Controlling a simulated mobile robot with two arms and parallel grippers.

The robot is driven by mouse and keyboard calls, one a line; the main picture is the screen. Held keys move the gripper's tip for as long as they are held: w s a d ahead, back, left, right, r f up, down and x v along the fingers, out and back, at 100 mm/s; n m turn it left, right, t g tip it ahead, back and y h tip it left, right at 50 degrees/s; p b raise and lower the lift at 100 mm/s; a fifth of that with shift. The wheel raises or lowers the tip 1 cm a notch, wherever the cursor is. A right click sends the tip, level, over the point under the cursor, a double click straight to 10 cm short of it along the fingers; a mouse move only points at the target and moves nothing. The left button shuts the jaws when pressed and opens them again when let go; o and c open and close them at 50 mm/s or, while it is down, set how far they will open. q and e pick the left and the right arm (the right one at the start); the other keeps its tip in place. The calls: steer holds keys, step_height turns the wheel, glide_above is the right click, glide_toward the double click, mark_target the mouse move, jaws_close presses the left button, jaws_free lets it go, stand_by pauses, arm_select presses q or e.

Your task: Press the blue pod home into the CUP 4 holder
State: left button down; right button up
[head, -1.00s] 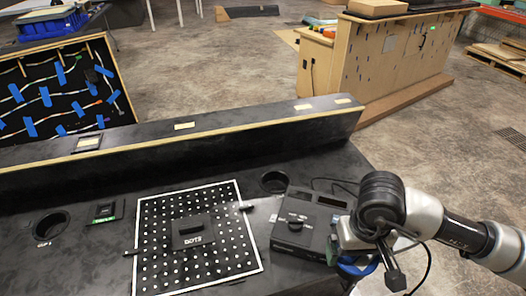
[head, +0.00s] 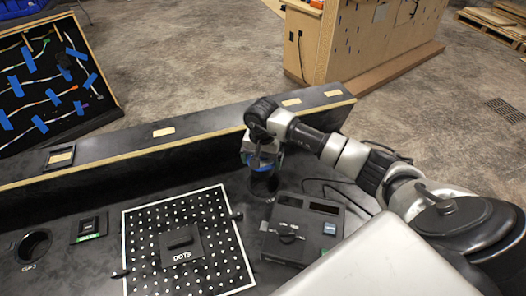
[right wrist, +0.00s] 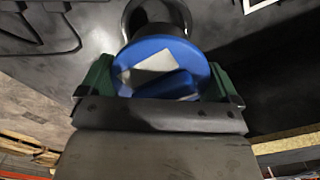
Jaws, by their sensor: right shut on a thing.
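My right gripper (head: 262,152) is over the round cup holder (head: 270,189) beside the back wall of the console. It is shut on the blue pod (right wrist: 158,55), a round blue piece with a pale patch on top, held between green fingers in the right wrist view. In the head view a little blue of the pod (head: 260,163) shows below the fingers, at or just above the holder. The holder's rim (right wrist: 128,18) is directly past the pod in the wrist view. I cannot tell whether the pod is partly inside. The holder's label is too small to read. My left gripper is out of view.
A white-edged dotted board (head: 140,232) lies to the left. Another round holder (head: 33,247) is at far left. The raised back wall (head: 100,165) runs behind.

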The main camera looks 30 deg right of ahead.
steer(key=shift+d+f+m, duration=0.3)
steer(key=shift+d, duration=0.15)
steer(key=shift+f, duration=0.25)
steer(key=shift+w+f+b, duration=0.1)
steer(key=shift+f+b, duration=1.45)
steer(key=shift+f, duration=0.85)
steer(key=shift+f+b, duration=2.2)
steer(key=shift+b, duration=0.15)
steer(key=o, duration=0.5)
steer(key=shift+f, duration=0.15)
steer(key=shift+s, duration=0.2)
